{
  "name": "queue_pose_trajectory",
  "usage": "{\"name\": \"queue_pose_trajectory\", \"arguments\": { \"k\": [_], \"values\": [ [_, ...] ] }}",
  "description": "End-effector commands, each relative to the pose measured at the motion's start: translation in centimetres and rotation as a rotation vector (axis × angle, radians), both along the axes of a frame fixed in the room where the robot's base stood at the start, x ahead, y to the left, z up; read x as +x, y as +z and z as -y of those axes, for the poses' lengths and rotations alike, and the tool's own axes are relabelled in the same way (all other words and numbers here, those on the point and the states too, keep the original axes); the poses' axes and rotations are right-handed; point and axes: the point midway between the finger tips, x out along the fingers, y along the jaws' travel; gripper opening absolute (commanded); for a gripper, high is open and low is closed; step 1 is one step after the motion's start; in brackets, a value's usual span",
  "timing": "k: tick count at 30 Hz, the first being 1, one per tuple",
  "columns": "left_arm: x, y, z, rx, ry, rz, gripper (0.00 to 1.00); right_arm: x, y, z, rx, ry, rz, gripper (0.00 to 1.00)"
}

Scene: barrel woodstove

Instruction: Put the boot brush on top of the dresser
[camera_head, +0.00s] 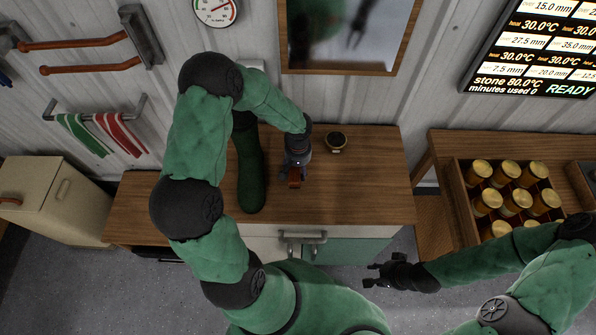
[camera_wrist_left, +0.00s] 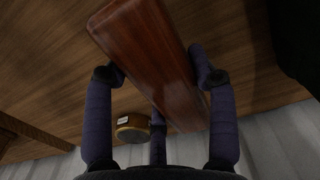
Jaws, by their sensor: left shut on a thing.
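The boot brush (camera_wrist_left: 155,65) shows in the left wrist view as a long reddish-brown wooden block. My left gripper (camera_wrist_left: 158,85) has its fingers on both sides of it and is shut on it. In the head view the boot brush (camera_head: 295,178) is a small brown piece below my left gripper (camera_head: 297,168). They are over the wooden top of the dresser (camera_head: 360,195); I cannot tell whether the brush touches it. My right gripper (camera_head: 377,275) is empty, with its fingers apart, in front of the dresser at the right.
A dark green boot (camera_head: 250,175) stands on the dresser left of my left gripper. A small round tin (camera_head: 336,142) sits behind it and also shows in the wrist view (camera_wrist_left: 132,127). A crate (camera_head: 458,205) of gold-lidded jars stands right. The dresser's right part is clear.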

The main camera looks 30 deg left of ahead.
Motion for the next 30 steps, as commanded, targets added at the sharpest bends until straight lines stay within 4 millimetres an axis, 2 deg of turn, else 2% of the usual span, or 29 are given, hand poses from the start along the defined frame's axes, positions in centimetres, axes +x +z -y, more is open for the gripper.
{"name": "queue_pose_trajectory", "arguments": {
  "k": [7, 13, 26, 27, 29, 30],
  "values": [
    [0.8, -1.1, -0.5, -0.001, 0.0, -0.001, 0.1, 0.0, 0.0, 0.0, 0.0, 0.0, 0.0, 0.37],
    [0.6, -3.8, -0.4, 0.0, -0.001, -0.002, 0.1, 0.0, -0.1, 0.0, 0.0, 0.0, 0.0, 0.37],
    [0.7, -4.3, -0.4, 0.001, 0.0, 0.001, 0.1, 0.0, -0.6, 0.0, 0.0, 0.0, 0.0, 0.37],
    [0.7, -4.3, -0.4, 0.001, 0.0, 0.001, 0.63, 0.0, -0.6, 0.0, 0.0, 0.0, 0.0, 0.37],
    [0.7, -4.2, -0.4, 0.001, 0.0, 0.001, 0.8, 0.0, -0.5, 0.0, 0.0, 0.0, 0.0, 0.37],
    [0.7, -4.2, -0.4, 0.001, 0.0, 0.001, 0.81, 0.0, -0.5, 0.0, 0.0, 0.0, 0.0, 0.37]
  ]
}}
